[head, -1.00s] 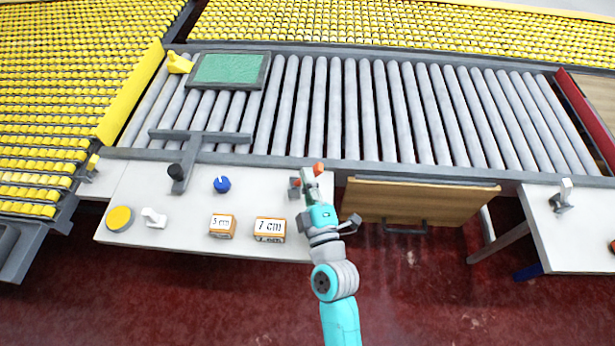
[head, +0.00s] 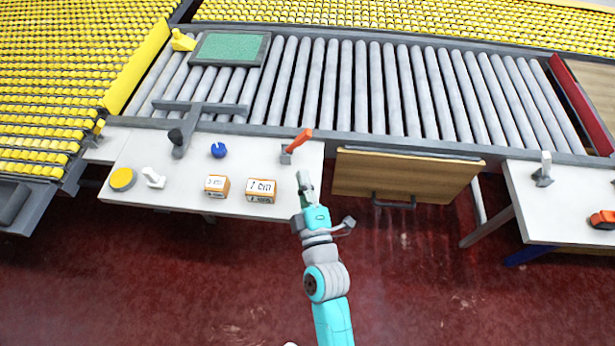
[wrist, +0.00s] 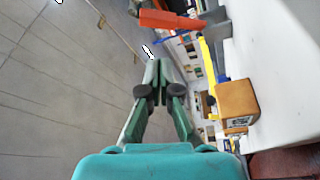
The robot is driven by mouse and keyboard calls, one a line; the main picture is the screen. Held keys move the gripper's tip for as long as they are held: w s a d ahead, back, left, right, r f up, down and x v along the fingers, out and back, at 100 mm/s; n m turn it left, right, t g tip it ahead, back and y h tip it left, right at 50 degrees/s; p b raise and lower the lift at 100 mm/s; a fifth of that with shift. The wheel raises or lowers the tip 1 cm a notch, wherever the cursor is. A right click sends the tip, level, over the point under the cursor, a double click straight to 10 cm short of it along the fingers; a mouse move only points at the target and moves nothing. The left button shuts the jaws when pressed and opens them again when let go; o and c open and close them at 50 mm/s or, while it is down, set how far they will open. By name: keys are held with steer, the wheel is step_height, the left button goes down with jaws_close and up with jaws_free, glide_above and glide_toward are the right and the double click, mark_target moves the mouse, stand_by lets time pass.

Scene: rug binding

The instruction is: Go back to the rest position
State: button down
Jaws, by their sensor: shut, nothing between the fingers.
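My gripper (head: 306,182) is at the right front edge of the left white table (head: 150,150) in the head view, at the end of my teal arm. In the wrist view my gripper (wrist: 158,68) has its green fingers together, with nothing held between them. An orange-handled tool (head: 298,140) stands in a grey holder just behind my gripper, apart from it. The orange handle also shows in the wrist view (wrist: 170,20).
The table holds boxes marked 7 cm (head: 261,191) and 5 cm (head: 217,186), a blue knob (head: 218,150), a white piece (head: 153,178) and a yellow disc (head: 122,179). A wooden drawer front (head: 400,178) is right of my gripper. Rollers (head: 400,90) lie behind. Red floor (head: 180,280) in front is clear.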

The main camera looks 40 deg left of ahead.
stand_by(0.6)
steer(key=s+d+f+m+t+h, duration=0.1)
steer(key=s+d+f+m+h, duration=0.2)
steer(key=d, duration=0.7)
steer(key=s+d+f+m+t+h, duration=0.1)
steer(key=s+d+f+m+h, duration=0.15)
steer(key=d+m, duration=0.45)
steer(key=s+d+f+m+t+h, duration=0.1)
steer(key=s+d+f+h, duration=0.15)
steer(key=d, duration=0.95)
steer(key=s+d+r+m+h, duration=0.3)
steer(key=s+d+m, duration=0.3)
steer(key=s, duration=0.3)
steer(key=s+d+r+m+g+h, duration=0.1)
steer(key=s+d+r+m+h, duration=0.2)
steer(key=s+d+m, duration=0.3)
steer(key=s+d+r, duration=0.1)
steer(key=s+d, duration=0.1)
steer(key=s, duration=0.2)
steer(key=shift+s+r+h, duration=0.2)
steer(key=shift+r+h, duration=0.1)
steer(key=shift+h, duration=0.1)
